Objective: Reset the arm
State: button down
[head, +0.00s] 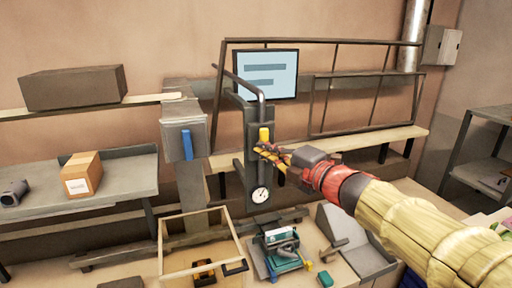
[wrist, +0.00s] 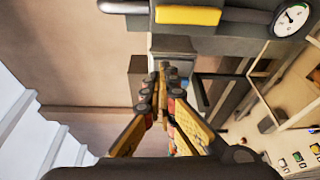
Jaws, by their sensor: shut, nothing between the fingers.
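My gripper (head: 262,152) is at the end of my outstretched arm, in front of a dark wall-mounted panel. Its fingers are together with nothing between them; they also show shut in the wrist view (wrist: 163,78). A yellow handle (head: 264,134) on the panel is just above the fingertips in the head view. In the wrist view the yellow handle (wrist: 188,15) lies at the top edge, apart from the fingers. A round gauge (head: 260,195) is below the gripper on the same panel.
A screen (head: 267,74) and metal frames stand behind the panel. A grey box with a blue lever (head: 187,145) is to the left. Below are an open wooden crate (head: 163,245) and a green device (head: 280,250). A cardboard box (head: 82,174) sits on the left shelf.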

jog(key=shift+s+d, duration=0.25)
jog(key=shift+d, duration=0.1)
